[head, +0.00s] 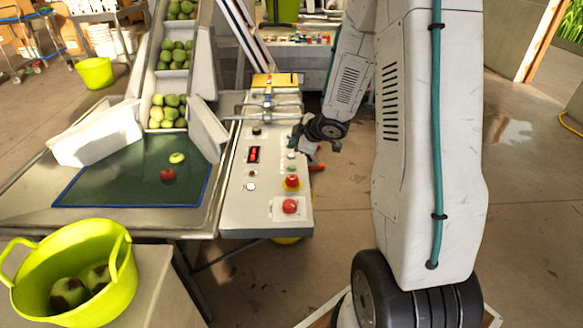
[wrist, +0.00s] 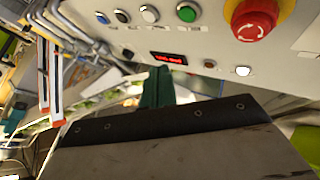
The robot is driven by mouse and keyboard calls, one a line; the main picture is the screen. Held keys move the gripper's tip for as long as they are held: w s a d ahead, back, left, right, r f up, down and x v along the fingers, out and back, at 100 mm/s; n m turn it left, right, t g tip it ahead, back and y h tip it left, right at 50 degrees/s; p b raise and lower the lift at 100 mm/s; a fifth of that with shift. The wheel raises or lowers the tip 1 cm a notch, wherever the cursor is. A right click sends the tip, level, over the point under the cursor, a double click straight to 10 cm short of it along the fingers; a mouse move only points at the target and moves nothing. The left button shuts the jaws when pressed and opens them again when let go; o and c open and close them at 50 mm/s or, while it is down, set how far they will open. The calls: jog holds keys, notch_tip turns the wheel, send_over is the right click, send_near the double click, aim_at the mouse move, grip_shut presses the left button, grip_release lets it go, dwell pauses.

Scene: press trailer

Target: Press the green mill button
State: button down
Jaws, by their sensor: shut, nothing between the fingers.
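The green button (wrist: 187,13) is a round cap in a metal ring at the top of the wrist view, on a pale control panel (head: 236,211). A white button (wrist: 148,13) is beside it on one side, and a red emergency stop (wrist: 255,22) with a yellow collar on the other. In the head view a small green cap (head: 291,169) shows near the red stop. My gripper (head: 297,138) is over the panel's right part, shut and empty. In the wrist view its dark green fingertips (wrist: 160,75) appear below the red display, apart from the green button. Contact with the panel cannot be told.
The panel also holds a red display (head: 254,154), a black button (head: 257,131), and a second red button (head: 289,206). A conveyor with green fruit (head: 175,52) and a sorting tray (head: 135,178) lie left. A yellow-green tub (head: 100,302) stands front left.

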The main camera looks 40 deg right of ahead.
aim_at(294, 168)
jog(key=shift+f, duration=3.15)
jog(key=shift+f, duration=0.4)
jog(key=shift+f, duration=0.35)
dwell(0.4)
jog(key=shift+r, duration=0.75)
jog(key=shift+r, duration=0.15)
notch_tip(294, 168, up, 5)
jog(key=shift+f, duration=0.1)
